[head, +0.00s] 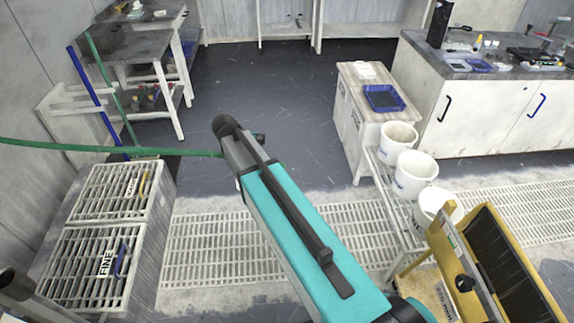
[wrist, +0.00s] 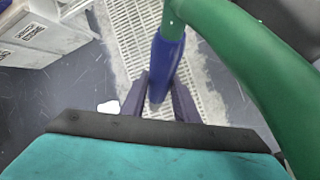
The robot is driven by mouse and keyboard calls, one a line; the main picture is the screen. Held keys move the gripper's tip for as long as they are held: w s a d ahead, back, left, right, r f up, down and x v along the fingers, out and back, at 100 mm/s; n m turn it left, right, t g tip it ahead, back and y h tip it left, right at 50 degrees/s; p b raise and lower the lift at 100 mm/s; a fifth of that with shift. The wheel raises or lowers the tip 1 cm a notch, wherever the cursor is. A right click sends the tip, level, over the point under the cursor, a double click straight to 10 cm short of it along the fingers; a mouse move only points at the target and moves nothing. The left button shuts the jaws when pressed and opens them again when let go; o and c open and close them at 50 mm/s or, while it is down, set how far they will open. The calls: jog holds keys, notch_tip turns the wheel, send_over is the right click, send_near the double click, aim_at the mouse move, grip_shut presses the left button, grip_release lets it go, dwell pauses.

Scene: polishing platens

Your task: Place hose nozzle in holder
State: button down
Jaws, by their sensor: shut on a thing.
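My gripper (wrist: 159,92) shows in the wrist view with its dark fingers on either side of the blue hose nozzle (wrist: 167,62), shut on it. The green hose (wrist: 225,35) joins the nozzle's upper end and bends to the right. In the head view the green hose (head: 90,148) stretches from the left edge to the end of my teal arm. The nozzle and fingertips are hidden there behind my wrist. I cannot make out for certain which thing is the holder.
Gratings marked FINE (head: 93,262) top a grey cabinet at left. A blue pole (head: 88,88) leans near a workbench (head: 140,50). White buckets (head: 414,172) stand on a rack at right, near a wooden cabinet (head: 352,112). The dark floor (head: 270,85) beyond my arm is clear.

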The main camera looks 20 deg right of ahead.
jog(key=shift+s+a+m+g, duration=0.3)
jog(key=shift+s+a+m, duration=0.2)
jog(key=shift+s+m, duration=0.2)
jog(key=shift+s+a+m+g, duration=0.3)
jog(key=shift+s+a+m, duration=0.15)
jog(key=shift+s+m, duration=0.25)
jog(key=shift+d, duration=0.1)
